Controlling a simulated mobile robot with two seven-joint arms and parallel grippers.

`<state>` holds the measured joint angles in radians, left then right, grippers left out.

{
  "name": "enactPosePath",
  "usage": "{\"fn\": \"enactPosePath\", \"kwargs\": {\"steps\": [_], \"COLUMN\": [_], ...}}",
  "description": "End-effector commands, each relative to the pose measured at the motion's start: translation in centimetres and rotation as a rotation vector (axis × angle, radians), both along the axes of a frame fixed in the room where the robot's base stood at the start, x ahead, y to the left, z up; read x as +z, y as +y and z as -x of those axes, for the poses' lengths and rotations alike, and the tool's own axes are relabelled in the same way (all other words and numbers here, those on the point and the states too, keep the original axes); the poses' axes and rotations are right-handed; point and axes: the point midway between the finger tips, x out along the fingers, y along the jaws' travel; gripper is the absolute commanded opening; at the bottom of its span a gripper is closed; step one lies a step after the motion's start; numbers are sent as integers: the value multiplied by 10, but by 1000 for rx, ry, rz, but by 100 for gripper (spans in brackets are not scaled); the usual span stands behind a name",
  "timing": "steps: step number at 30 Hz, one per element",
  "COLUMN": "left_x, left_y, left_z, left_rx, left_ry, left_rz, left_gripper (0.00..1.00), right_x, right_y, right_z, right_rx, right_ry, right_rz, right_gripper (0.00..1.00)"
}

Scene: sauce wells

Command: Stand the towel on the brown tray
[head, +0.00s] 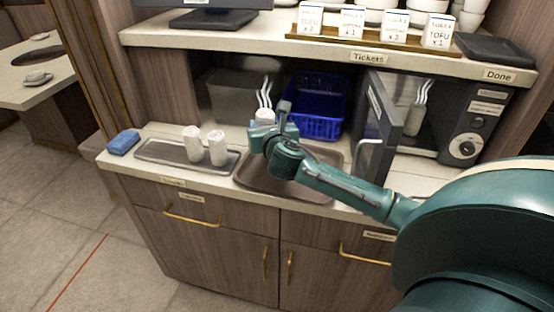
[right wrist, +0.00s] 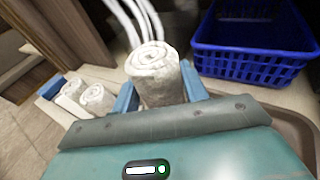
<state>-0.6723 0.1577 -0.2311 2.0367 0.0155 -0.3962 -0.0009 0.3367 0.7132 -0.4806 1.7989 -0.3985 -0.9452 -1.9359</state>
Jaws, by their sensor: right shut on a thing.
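My right gripper (head: 264,124) is shut on a rolled white towel (right wrist: 155,72), upright between its blue fingers in the right wrist view. A little of this towel (head: 265,114) shows in the head view, behind the gripper. The brown tray (head: 318,198) lies on the counter. The gripper is over or just behind its back left part; I cannot tell whether the towel touches anything. The tray's edge (right wrist: 298,124) also shows at right in the right wrist view. Two more rolled towels (head: 204,146) stand on a grey tray (head: 160,153) at left. My left gripper is not in view.
A blue basket (head: 322,112) stands behind the brown tray. An appliance (head: 455,120) with its door (head: 380,130) open stands to the right. A blue block (head: 123,142) lies at the counter's left end. A shelf with ticket signs (head: 372,30) hangs above.

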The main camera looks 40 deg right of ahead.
Motion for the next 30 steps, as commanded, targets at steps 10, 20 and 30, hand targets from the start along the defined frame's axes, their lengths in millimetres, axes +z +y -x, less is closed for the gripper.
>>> {"fn": "enactPosePath", "kwargs": {"steps": [10, 20, 30], "left_x": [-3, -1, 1], "left_y": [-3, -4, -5], "left_z": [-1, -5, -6], "left_rx": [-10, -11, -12], "left_ry": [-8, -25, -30], "left_rz": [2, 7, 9], "left_gripper": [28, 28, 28], "right_x": [-42, -71, -73], "right_y": [1, 1, 1], "right_z": [0, 0, 1], "right_rx": [1, 2, 2], "right_ry": [1, -1, 1], "right_rz": [-1, 1, 1], "right_gripper": [21, 21, 51]}}
